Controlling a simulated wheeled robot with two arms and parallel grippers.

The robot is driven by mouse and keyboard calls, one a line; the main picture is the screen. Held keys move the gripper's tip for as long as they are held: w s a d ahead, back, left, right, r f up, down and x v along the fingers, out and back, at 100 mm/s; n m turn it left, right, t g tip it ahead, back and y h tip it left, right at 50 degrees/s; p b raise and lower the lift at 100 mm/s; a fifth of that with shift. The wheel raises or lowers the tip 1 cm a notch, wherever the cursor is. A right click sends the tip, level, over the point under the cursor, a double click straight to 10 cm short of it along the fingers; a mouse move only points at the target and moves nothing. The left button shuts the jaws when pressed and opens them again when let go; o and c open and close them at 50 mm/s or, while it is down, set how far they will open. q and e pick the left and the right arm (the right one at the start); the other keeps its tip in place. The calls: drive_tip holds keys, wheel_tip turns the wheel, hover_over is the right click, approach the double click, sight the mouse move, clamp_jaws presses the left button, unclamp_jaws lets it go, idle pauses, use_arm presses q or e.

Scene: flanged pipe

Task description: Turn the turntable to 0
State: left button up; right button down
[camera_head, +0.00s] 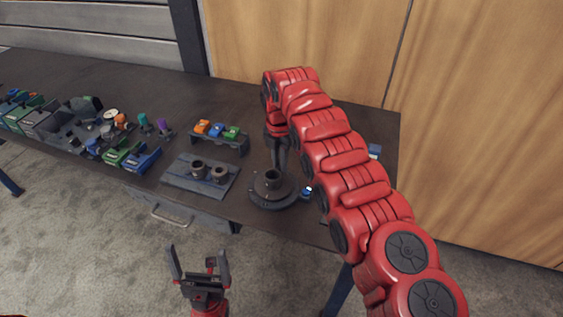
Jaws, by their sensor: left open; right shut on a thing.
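The turntable (266,201) is a dark round disc near the table's front edge, with a short dark flanged pipe (272,178) standing upright on it. My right gripper (281,172) reaches down from above, just behind the pipe, partly hidden by the pipe. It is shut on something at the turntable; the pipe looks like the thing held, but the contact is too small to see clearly. No angle marks are readable on the turntable. My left gripper (200,262) is open and empty, in front of the table and away from it.
A dark plate (200,170) with two short pipe pieces lies left of the turntable. Behind it stands a rack (220,142) with orange, blue and green items. Several bins and small parts fill the table's left side. My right arm covers the table's right part.

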drive_tip(key=shift+a+n, duration=0.15)
drive_tip(key=shift+n, duration=0.25)
idle(0.3)
drive_tip(key=c, duration=0.8)
unclamp_jaws()
drive_tip(key=shift+o, duration=0.2)
drive_tip(key=shift+r, duration=0.1)
drive_tip(key=shift+r, duration=0.2)
wheel_tip(320, 180, up, 2)
drive_tip(key=shift+r+p, duration=0.1)
drive_tip(key=shift+p, duration=0.2)
wheel_tip(320, 180, up, 15)
drive_tip(key=p, duration=1.4)
drive_tip(key=shift+f, duration=0.2)
